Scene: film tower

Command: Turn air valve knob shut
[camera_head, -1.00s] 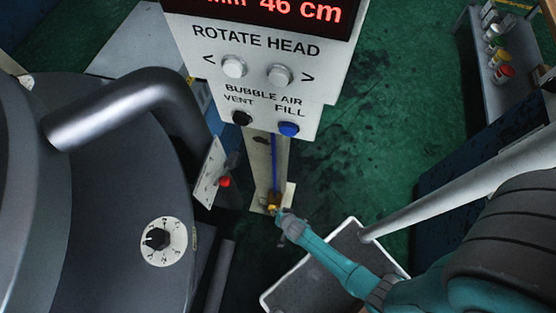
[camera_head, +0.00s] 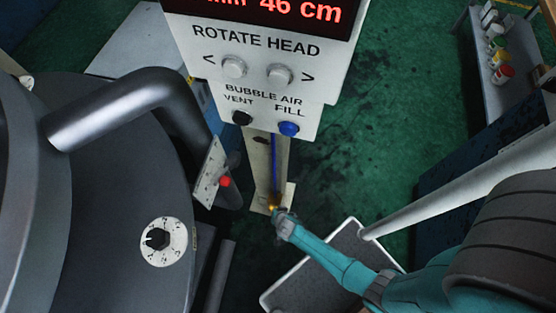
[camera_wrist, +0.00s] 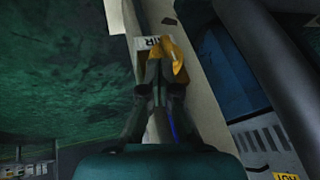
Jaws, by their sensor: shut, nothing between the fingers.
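The air valve knob (camera_wrist: 176,56) is a yellow lever at the foot of a pale post, beside a small label ending in "IR". In the head view the valve (camera_head: 273,201) is a small brass-yellow spot low on the post, partly covered by my gripper. My gripper (camera_wrist: 157,68) is shut and empty. Its fingertips are right at the knob, just left of and below the lever in the wrist view. I cannot tell whether they touch it. In the head view my gripper (camera_head: 278,214) is at the valve's lower right.
A control panel (camera_head: 262,75) with buttons stands above the post (camera_head: 265,165). A large grey tank (camera_head: 110,200) with a bent pipe (camera_head: 130,105) and a dial (camera_head: 163,241) fills the left. A white-rimmed tray (camera_head: 268,298) lies under my arm. Green floor is free behind.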

